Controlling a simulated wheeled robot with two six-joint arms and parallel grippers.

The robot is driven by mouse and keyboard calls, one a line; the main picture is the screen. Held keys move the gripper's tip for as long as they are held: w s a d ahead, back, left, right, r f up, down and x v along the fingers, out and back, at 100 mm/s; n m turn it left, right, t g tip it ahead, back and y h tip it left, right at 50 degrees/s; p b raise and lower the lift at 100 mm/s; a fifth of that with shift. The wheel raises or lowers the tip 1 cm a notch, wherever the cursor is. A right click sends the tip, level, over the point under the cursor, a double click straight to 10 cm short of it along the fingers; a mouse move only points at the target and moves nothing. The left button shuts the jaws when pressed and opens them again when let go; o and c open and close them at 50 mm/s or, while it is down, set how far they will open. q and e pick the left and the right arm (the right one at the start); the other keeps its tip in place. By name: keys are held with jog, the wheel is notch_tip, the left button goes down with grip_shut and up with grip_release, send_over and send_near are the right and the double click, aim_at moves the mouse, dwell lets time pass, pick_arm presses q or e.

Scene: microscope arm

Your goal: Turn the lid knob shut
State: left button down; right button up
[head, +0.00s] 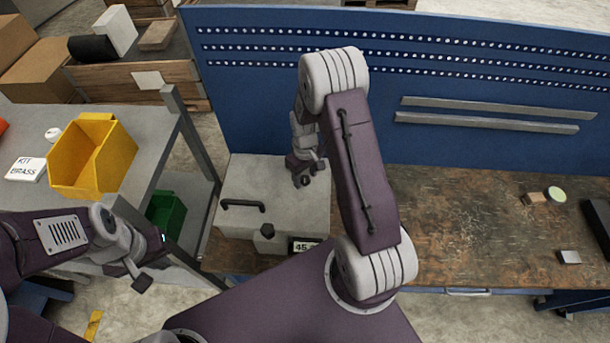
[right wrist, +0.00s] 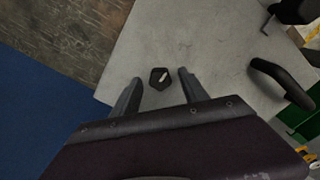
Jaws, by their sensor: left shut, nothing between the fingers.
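A light grey box lid (head: 285,205) lies on the workbench at the left, below my right arm. A small dark knob (head: 305,181) with a pale mark sits on the lid. In the right wrist view the knob (right wrist: 159,78) shows between and just beyond the fingertips of my right gripper (right wrist: 160,82). My right gripper (head: 303,172) is open, and no finger visibly touches the knob. Its height over the lid is hard to tell. My left gripper (head: 143,281) is shut and empty, away from the box at the lower left.
The lid carries a black handle (head: 243,205) and a taller black knob-like post (head: 267,231). A small display (head: 304,246) is by its front edge. A yellow bin (head: 95,158) stands on the left table. The bench (head: 450,215) is mostly clear to the right.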

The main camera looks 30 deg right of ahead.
aim_at(305, 179)
jog(key=shift+w+r, duration=0.1)
jog(key=shift+r, duration=0.25)
notch_tip(305, 179, up, 8)
jog(key=b, duration=0.2)
jog(key=shift+r, duration=0.2)
